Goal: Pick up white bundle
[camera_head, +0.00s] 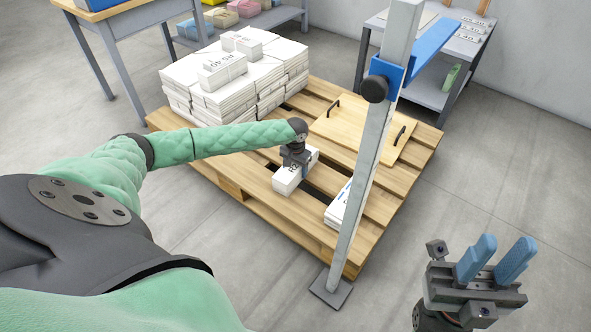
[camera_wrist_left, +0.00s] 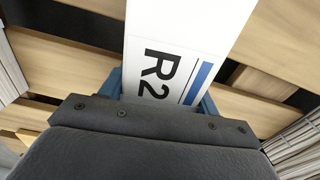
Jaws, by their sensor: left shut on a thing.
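A white bundle (camera_head: 287,180) lies on the wooden pallet, right of the large stack. In the left wrist view the white bundle (camera_wrist_left: 185,40) shows "R2" and a blue stripe. My left gripper (camera_head: 298,168) comes down over it, shut on its sides. In the left wrist view the blue fingers of the left gripper (camera_wrist_left: 160,88) flank the bundle; their tips are hidden. My right gripper (camera_head: 494,260) is open and empty, off the pallet at the lower right, blue fingers upward.
The pallet (camera_head: 262,210) also bears a big stack of white bundles (camera_head: 215,90), a wooden board with black handles (camera_head: 345,128) and another white pile (camera_head: 336,205). A grey post (camera_head: 372,150) stands at the pallet's front right. Shelved tables stand behind. Floor at right is clear.

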